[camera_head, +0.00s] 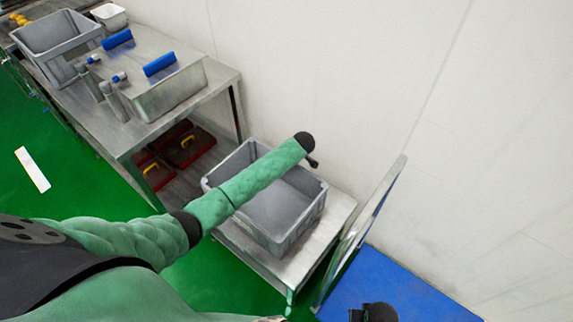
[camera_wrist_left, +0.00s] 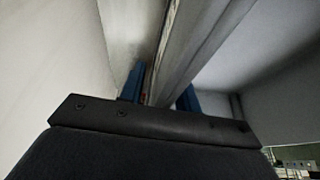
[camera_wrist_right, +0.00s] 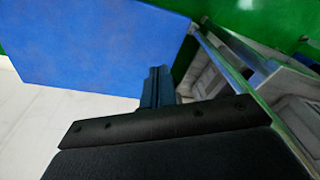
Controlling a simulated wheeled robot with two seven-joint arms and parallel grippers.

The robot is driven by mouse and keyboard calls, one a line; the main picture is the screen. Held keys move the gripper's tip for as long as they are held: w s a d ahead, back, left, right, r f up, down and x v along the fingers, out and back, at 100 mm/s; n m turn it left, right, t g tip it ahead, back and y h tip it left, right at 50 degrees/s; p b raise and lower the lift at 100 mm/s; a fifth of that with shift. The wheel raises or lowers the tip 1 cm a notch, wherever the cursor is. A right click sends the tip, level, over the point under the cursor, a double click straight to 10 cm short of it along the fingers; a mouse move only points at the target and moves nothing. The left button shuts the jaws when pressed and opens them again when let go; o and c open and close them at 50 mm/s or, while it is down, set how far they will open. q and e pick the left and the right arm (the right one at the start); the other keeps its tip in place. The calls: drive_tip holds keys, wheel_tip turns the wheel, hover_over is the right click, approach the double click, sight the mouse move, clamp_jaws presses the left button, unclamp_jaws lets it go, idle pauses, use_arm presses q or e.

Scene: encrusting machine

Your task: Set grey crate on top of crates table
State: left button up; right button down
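A grey crate (camera_head: 283,205), open and empty, sits on a low steel stand (camera_head: 325,222) beside the wall. My left arm reaches across it. My left gripper (camera_head: 308,152) is at the crate's far rim. In the left wrist view its two blue fingers (camera_wrist_left: 160,88) stand apart on either side of the grey crate wall (camera_wrist_left: 185,55); firm contact on both sides cannot be told. My right gripper (camera_head: 374,313) is at the bottom edge, right of the stand. In the right wrist view its fingers (camera_wrist_right: 156,88) are together and empty.
A long steel table (camera_head: 125,135) at upper left bears another grey crate (camera_head: 60,50), blue-handled tools and a white container (camera_head: 108,15). Red boxes (camera_head: 190,148) lie on its lower shelf.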

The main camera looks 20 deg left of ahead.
use_arm(q)
drive_tip(key=shift+r, duration=0.15)
